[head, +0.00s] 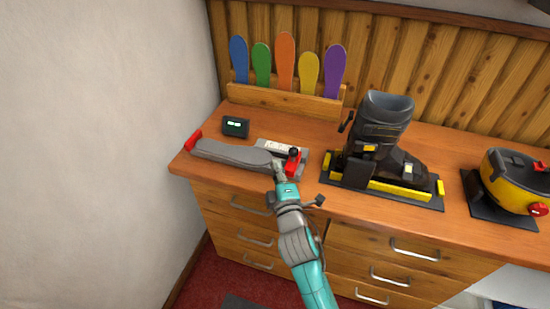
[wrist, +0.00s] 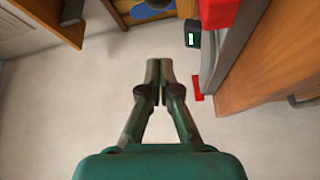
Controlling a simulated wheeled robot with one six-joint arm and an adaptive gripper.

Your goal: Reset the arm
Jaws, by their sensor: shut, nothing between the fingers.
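My gripper (head: 279,167) is at the front edge of the wooden bench (head: 318,194), by the right end of a long grey device (head: 232,153) with a red block (head: 293,163). The wrist view shows my gripper (wrist: 159,80) with both fingers together and nothing between them. Red parts (wrist: 219,12) and the bench side (wrist: 262,70) are at its right in that view. I cannot tell from the head view whether the fingertips touch the device.
A small black display (head: 235,127) stands at the back left. A ski boot (head: 378,130) in a black and yellow stand is right of my gripper, and a yellow machine (head: 515,180) is further right. Coloured paddles (head: 285,60) stand in a rack behind. Drawer handles (head: 415,250) stick out below.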

